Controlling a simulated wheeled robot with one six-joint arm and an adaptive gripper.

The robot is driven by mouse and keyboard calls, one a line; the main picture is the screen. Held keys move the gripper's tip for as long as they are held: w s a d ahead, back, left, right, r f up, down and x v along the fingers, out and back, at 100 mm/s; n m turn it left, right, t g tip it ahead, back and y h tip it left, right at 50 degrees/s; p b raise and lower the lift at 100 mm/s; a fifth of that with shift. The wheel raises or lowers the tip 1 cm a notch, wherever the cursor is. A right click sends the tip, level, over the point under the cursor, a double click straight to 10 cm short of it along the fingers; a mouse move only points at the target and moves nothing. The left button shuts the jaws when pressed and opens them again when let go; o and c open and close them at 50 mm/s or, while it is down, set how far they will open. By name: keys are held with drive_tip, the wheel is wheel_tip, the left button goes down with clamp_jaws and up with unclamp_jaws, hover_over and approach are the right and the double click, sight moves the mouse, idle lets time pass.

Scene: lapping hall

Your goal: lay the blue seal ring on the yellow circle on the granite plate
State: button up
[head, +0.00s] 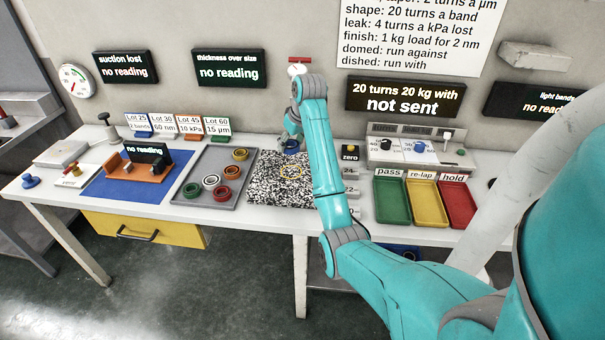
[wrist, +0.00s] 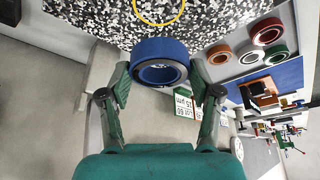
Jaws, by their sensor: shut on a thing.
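The blue seal ring (wrist: 160,48) is held between the two fingers of my gripper (wrist: 160,82). In the head view the blue ring (head: 292,147) shows partly behind my arm, at the far edge of the granite plate. The granite plate (head: 265,190) is speckled black and white; it also fills the top of the wrist view (wrist: 90,20). The yellow circle (head: 291,178) lies near the plate's middle, nearer the front than the ring. The yellow circle (wrist: 158,24) shows partly at the top of the wrist view, apart from the ring. I cannot tell the ring's height above the plate.
A grey tray (head: 217,160) with green, white, red and orange rings stands left of the plate. Lot cards (head: 190,126) stand behind it. Right of the plate are a small black zero display (head: 350,153) and green, yellow and red trays (head: 393,201). My arm crosses the plate's right side.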

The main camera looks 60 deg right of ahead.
sight(289, 171)
wheel_tip(289, 171, down, 9)
drive_tip(key=shift+f, duration=0.1)
idle(0.4)
drive_tip(key=shift+f, duration=0.1)
drive_tip(key=o, duration=1.2)
drive_tip(key=shift+c, duration=0.2)
